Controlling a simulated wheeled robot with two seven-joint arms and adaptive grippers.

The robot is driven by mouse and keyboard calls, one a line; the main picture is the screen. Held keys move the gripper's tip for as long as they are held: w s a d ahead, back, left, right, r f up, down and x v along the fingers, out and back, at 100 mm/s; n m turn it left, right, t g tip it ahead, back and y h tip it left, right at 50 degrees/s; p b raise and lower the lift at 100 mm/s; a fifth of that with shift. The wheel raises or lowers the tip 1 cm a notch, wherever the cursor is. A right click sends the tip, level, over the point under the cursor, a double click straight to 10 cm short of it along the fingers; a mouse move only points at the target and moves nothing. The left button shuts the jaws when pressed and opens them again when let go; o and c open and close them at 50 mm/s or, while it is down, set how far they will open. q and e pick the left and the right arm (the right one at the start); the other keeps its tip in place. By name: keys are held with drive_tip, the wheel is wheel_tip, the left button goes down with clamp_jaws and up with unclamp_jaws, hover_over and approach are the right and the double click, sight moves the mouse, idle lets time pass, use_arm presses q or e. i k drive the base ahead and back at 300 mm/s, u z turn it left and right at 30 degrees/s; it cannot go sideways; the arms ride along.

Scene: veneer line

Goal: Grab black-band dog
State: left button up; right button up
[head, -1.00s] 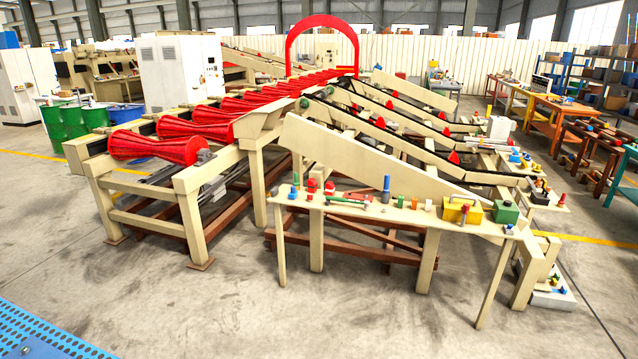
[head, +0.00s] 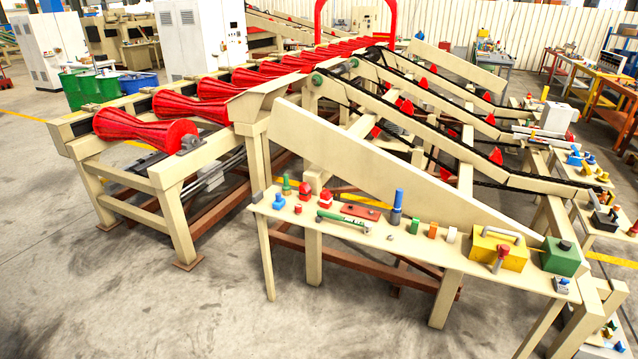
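Several small pieces stand on the narrow beige bench (head: 470,271) in front of the conveyor. A short green cylinder (head: 414,226), an orange-brown cylinder (head: 433,230) and a white cylinder (head: 451,235) stand in a row right of the middle. A taller blue upright piece (head: 398,197) with a dark lower part stands left of them. I cannot tell at this size which piece is the black-band dog. Neither of my grippers is in view.
A green-handled tool (head: 343,219), a red plate (head: 361,212) and red knobs (head: 305,190) lie left on the bench. A yellow box (head: 498,250) and a green box (head: 560,257) stand right. Conveyor beams rise behind. Floor (head: 120,300) in front is clear.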

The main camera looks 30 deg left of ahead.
sight(304, 193)
drive_tip(key=i, duration=0.3)
drive_tip(key=u, duration=0.7)
